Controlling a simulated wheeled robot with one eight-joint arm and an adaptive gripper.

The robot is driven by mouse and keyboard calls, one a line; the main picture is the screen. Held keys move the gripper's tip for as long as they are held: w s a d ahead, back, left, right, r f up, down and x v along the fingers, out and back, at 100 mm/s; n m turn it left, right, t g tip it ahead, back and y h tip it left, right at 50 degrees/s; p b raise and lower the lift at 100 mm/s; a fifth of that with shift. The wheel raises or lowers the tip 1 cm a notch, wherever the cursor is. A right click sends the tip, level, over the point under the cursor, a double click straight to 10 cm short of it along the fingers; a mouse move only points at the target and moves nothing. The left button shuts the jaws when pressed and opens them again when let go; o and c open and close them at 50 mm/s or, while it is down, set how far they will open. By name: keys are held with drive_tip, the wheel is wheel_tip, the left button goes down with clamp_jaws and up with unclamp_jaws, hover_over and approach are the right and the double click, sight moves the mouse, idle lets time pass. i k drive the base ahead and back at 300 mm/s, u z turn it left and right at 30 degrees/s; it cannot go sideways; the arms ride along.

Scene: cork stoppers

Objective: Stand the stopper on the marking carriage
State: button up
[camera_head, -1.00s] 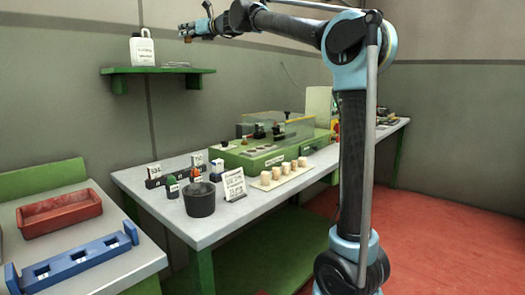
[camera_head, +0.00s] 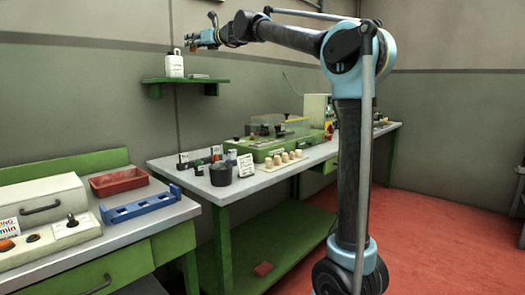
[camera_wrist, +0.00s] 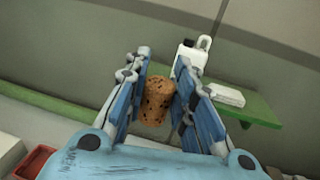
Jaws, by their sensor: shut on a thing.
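A speckled brown cork stopper (camera_wrist: 157,102) is held between the blue fingers of my gripper (camera_wrist: 161,68) in the wrist view. In the head view my gripper (camera_head: 193,38) is high up at the upper left, in front of the wall above the shelf, with a small brownish bit of the stopper under it. The green marking machine (camera_head: 262,152) stands on the far table under a clear cover. I cannot make out its carriage clearly at this size. The gripper is far from the machine.
Several pale stoppers stand on a board (camera_head: 273,167) before the machine. A dark pot (camera_head: 220,175) and a sign (camera_head: 245,165) stand left of it. The near bench holds a red tray (camera_head: 118,181) and blue rack (camera_head: 140,207). A green shelf (camera_head: 183,80) holds a white jug (camera_head: 174,65).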

sight(265, 142)
drive_tip(key=k, duration=0.75)
drive_tip(key=z, duration=1.1)
drive_tip(key=i, duration=1.85)
drive_tip(key=u, duration=1.1)
